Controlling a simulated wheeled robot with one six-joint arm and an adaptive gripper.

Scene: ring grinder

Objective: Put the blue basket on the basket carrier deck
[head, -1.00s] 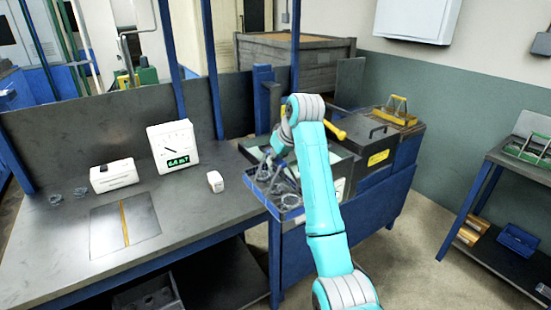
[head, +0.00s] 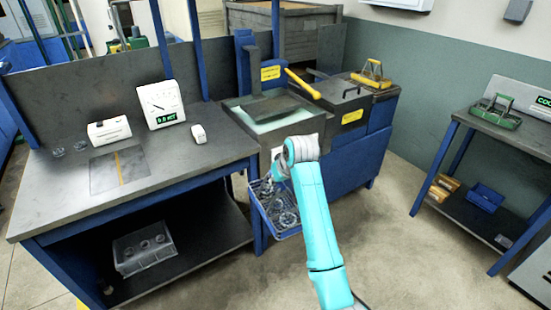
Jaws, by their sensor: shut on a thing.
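The blue basket (head: 268,222) hangs in front of the blue cabinet, near the right end of the workbench. Several grey metal rings lie in it, and it looks tilted. My gripper (head: 277,181) is shut on the basket at its upper side; its fingertips are largely hidden by my wrist. A dark flat plate (head: 270,107), seemingly the basket carrier deck, sits over an open tank with pale green liquid, below a blue column with a yellow label. It looks empty. The basket is apart from it, lower and nearer the camera.
The tank's front rim (head: 243,131) stands between basket and plate. A yellow-handled lever (head: 303,84) sticks out right of the plate. Floor right of my arm is clear.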

